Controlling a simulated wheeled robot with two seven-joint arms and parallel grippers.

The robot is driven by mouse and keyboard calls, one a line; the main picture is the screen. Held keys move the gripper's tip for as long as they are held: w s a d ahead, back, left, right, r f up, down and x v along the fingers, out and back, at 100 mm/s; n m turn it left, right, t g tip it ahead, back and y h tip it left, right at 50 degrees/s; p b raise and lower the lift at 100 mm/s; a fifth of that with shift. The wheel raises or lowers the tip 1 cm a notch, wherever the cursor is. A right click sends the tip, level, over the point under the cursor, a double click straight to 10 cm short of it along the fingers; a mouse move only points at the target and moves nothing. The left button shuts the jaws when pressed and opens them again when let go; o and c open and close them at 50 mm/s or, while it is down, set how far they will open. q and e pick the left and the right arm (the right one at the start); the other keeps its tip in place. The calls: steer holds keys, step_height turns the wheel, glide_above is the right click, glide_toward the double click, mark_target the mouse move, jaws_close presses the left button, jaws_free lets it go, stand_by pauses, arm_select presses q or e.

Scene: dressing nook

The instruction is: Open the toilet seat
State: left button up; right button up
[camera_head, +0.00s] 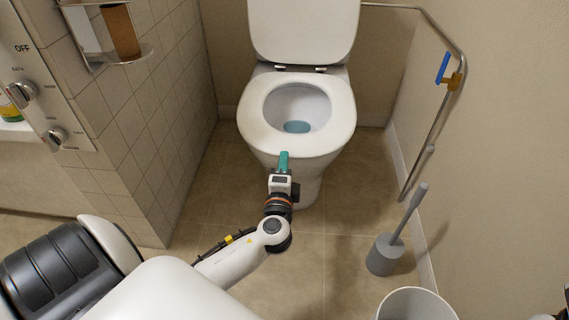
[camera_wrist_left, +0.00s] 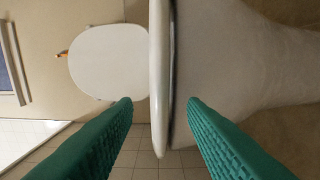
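The toilet (camera_head: 310,172) stands at the back with its lid (camera_head: 303,30) raised. The toilet seat (camera_head: 252,122) lies flat on the bowl. My left gripper (camera_head: 284,158) is at the front edge of the seat. In the left wrist view, the teal fingers of my left gripper (camera_wrist_left: 159,102) are apart. The seat's rim (camera_wrist_left: 159,75) shows edge-on between them, and neither finger clearly touches it. The raised lid (camera_wrist_left: 108,62) shows beyond in that view.
A grey toilet brush in its holder (camera_head: 385,255) and a white bin (camera_head: 415,305) stand on the floor at right. A metal rail (camera_head: 434,143) runs along the right wall. A tiled partition (camera_head: 150,120) stands at left. The floor (camera_head: 350,215) in front is partly clear.

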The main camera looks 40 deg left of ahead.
arm_select(q)
steer(key=shift+x, duration=1.1)
jaws_close()
steer(key=shift+r, duration=0.15)
